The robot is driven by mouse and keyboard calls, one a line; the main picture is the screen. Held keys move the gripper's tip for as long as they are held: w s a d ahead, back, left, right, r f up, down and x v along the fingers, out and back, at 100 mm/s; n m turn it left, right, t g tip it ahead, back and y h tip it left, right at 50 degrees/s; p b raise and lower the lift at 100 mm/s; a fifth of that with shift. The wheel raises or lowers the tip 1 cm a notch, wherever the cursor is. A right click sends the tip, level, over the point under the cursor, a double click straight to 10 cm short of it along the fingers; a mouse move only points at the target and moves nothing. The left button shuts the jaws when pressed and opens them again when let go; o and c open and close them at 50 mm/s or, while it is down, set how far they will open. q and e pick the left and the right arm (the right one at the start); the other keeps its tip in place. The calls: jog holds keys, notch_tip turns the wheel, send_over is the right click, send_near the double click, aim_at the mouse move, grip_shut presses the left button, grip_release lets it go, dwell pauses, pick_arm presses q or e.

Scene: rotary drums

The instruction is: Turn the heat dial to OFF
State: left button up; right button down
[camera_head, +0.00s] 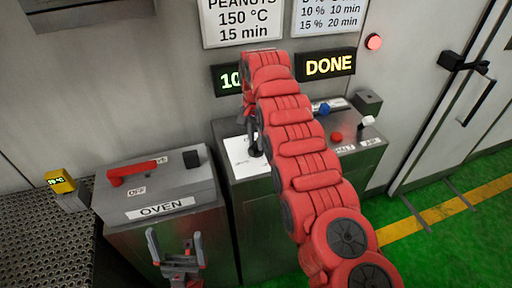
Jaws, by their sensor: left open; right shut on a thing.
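A grey oven box (162,194) marked OVEN stands at the left. A red bar handle (135,172) lies across its top, with an OFF label (137,191) close in front of it. I cannot tell for sure whether this handle is the heat dial. My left gripper (175,236) is open and empty, its fingers raised in front of the oven box. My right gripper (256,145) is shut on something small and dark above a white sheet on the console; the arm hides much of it.
The grey console (355,149) carries a blue knob (321,108), a red button (336,137) and a white-topped lever (366,122). A DONE display (328,65) hangs behind. A black block (194,158) sits right of the red handle.

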jog(key=shift+d+n, duration=0.1)
jog(key=shift+n, duration=0.8)
jog(key=shift+r+n, duration=0.1)
jog(key=shift+n, duration=0.8)
jog(key=n, duration=0.5)
jog(key=shift+w+n+p, duration=0.1)
jog(key=shift+n+p, duration=0.2)
jog(key=c, duration=0.8)
grip_release()
jog(key=shift+o, duration=0.2)
jog(key=shift+r, duration=0.1)
